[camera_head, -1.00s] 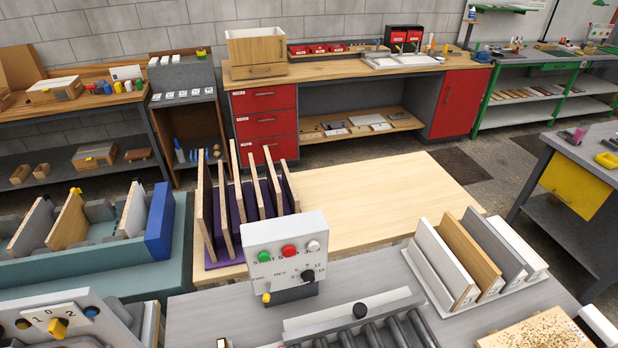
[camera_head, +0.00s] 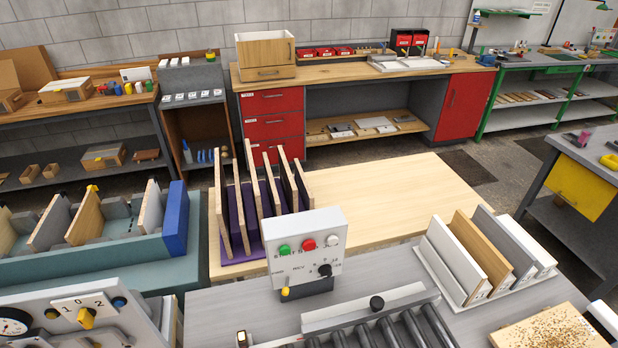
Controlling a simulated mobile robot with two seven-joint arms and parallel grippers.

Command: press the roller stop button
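A light grey control box (camera_head: 318,262) stands on the grey bench behind the roller bed, near the middle of the view. Its front carries a green button (camera_head: 284,250), a red button (camera_head: 308,244) and a white button (camera_head: 332,241) in a row. Lettering above the buttons is too small to read surely. A black knob (camera_head: 324,270) and a yellow lever (camera_head: 286,291) sit lower on it. Neither of my grippers is in view, and nothing touches the box.
Dark rollers (camera_head: 390,335) lie in front of the box. A rack of upright boards (camera_head: 455,283) stands to its right, and a purple rack (camera_head: 232,250) with boards behind it. A gauge panel (camera_head: 60,312) fills the lower left. The wooden table top (camera_head: 400,195) is mostly clear.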

